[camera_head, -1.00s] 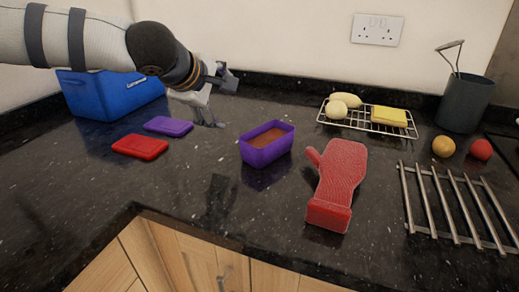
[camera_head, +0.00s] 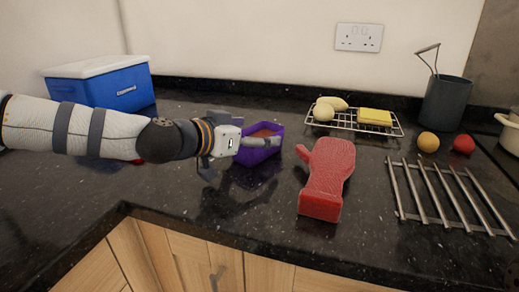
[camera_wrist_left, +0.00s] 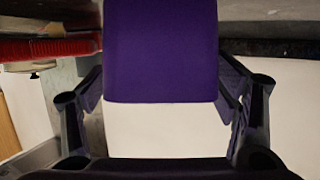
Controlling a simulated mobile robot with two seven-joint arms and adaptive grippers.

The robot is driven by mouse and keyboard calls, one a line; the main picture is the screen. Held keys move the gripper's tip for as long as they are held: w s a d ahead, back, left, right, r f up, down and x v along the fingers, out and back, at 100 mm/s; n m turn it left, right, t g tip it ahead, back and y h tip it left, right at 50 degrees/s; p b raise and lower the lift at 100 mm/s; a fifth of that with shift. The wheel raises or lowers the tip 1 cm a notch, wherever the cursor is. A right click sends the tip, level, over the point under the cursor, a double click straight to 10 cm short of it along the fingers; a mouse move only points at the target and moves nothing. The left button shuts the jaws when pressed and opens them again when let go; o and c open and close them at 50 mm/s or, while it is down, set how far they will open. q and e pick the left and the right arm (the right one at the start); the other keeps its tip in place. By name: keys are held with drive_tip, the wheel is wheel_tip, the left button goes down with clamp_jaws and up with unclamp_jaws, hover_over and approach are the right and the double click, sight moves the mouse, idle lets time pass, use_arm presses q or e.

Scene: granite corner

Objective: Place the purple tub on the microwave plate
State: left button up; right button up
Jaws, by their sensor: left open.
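The purple tub (camera_head: 258,157) stands open on the dark granite worktop, with brownish contents. In the left wrist view the tub (camera_wrist_left: 160,55) shows as a plain purple wall between the finger sides. My left gripper (camera_head: 248,149) is at the tub's left side, low over the worktop, with a light finger lying across the tub in the picture. Its jaws (camera_wrist_left: 160,105) are apart, one on each side of the tub; contact cannot be told. The microwave plate is not in view. My right gripper is not in view.
A red oven glove (camera_head: 327,175) lies just right of the tub. Behind are a wire rack (camera_head: 391,127) with food and a dark utensil pot (camera_head: 447,103). A metal trivet (camera_head: 446,195) lies right. A blue cooler (camera_head: 118,92) stands left. My arm hides most of the red lid (camera_head: 137,161).

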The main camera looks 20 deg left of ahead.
use_arm(q)
drive_tip(key=shift+x, duration=0.9)
drive_tip(key=shift+s+r, duration=0.1)
drive_tip(key=shift+s, duration=0.05)
drive_tip(key=shift+c, duration=0.2)
drive_tip(key=c, duration=1.6)
